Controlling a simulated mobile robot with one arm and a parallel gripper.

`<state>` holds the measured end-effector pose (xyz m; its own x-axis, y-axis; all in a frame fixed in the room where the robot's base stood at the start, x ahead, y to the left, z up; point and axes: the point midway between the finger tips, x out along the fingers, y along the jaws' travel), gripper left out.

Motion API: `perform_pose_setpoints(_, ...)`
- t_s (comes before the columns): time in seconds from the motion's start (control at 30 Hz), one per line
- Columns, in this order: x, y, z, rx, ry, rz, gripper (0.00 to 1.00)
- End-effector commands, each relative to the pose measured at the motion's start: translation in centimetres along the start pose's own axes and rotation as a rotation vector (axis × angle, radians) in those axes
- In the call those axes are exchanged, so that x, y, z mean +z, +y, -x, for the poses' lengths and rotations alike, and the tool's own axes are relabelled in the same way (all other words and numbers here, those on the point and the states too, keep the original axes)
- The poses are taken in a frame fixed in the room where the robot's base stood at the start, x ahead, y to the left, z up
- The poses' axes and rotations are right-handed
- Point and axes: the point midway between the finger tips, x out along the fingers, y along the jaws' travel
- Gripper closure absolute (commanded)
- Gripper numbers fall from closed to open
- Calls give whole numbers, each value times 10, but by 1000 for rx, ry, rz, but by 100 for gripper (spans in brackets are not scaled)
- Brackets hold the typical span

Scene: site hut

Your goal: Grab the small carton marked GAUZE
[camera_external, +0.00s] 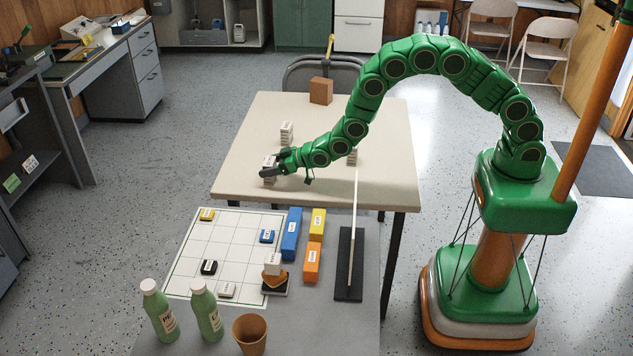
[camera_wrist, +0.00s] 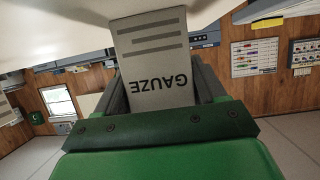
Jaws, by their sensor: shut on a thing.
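The small grey-white carton marked GAUZE (camera_wrist: 165,60) fills the middle of the wrist view, its dark lettering facing the camera. My gripper (camera_wrist: 160,85) is shut on it, one dark finger on each side. In the external view the carton (camera_external: 269,161) is at the left part of the beige table (camera_external: 312,182), partly hidden by my gripper (camera_external: 275,172). I cannot tell whether its base touches the tabletop.
A similar carton (camera_external: 286,131) stands behind, and another (camera_external: 352,158) is partly hidden beside my arm. A brown block (camera_external: 320,91) sits at the back. A nearer grey table holds a grid board (camera_external: 228,237), coloured blocks, green bottles (camera_external: 207,312) and a cup (camera_external: 250,334).

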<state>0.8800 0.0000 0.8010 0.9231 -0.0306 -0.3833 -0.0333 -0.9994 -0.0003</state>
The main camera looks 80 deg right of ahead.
Motion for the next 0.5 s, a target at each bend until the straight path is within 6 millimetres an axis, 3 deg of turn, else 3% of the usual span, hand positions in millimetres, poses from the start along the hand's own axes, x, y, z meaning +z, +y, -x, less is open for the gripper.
perform_pose_setpoints(0.17,-6,0,2,0,2,0,60)
perform_pose_setpoints(0.37,-27,0,10,0,6,0,60)
perform_pose_setpoints(0.5,-37,0,24,0,4,0,60)
